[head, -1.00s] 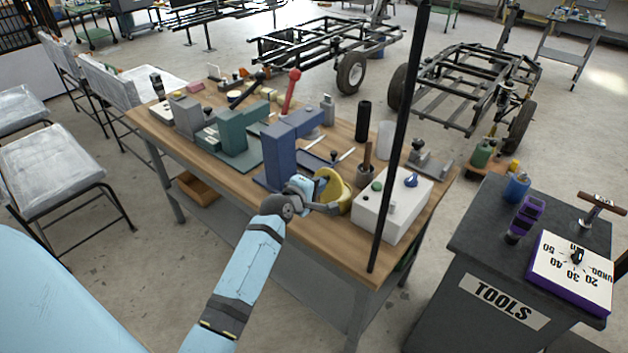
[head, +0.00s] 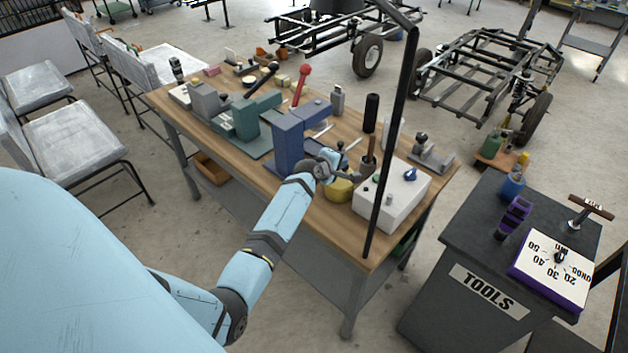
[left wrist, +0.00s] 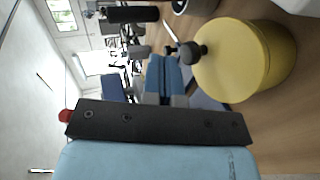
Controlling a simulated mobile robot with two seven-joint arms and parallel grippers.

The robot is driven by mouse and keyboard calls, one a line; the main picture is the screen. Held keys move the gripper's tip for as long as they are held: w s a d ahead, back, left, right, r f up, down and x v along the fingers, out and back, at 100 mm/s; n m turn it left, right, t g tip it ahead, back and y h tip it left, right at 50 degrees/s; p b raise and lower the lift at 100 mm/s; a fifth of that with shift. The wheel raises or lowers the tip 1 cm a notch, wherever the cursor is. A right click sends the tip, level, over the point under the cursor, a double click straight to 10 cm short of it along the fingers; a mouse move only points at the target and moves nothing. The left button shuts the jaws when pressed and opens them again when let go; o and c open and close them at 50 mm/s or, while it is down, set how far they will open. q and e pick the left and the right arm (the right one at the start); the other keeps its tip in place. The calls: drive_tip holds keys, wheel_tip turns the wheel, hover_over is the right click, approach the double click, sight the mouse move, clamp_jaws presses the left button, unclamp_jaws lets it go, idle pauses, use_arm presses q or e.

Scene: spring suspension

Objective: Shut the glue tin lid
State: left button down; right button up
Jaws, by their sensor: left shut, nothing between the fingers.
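The yellow glue tin (head: 340,190) stands upright near the front edge of the workbench, between the blue press and the white box. In the left wrist view the glue tin (left wrist: 262,62) appears sideways, and its round yellow lid (left wrist: 222,62) with a dark knob (left wrist: 190,53) lies over its top. The lid looks down on the tin; I cannot tell whether it is fully seated. My left gripper (head: 352,177) is shut and empty just above the tin; its fingers show in the left wrist view (left wrist: 165,62). The gripper partly hides the tin top in the head view. My right gripper is not in view.
A blue press (head: 289,145) stands close left of the tin. A white box (head: 394,200) with knobs is close right. A dark upright pole (head: 384,170) rises in front of the box. A dark tool cabinet (head: 470,255) stands farther right.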

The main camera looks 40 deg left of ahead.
use_arm(q)
drive_tip(key=shift+x, duration=0.8)
drive_tip(key=shift+w+d+f+b, duration=0.15)
drive_tip(key=shift+w+f+b, duration=0.65)
drive_tip(key=shift+w+f, duration=0.3)
drive_tip(key=shift+f, duration=0.05)
drive_tip(key=shift+f, duration=0.1)
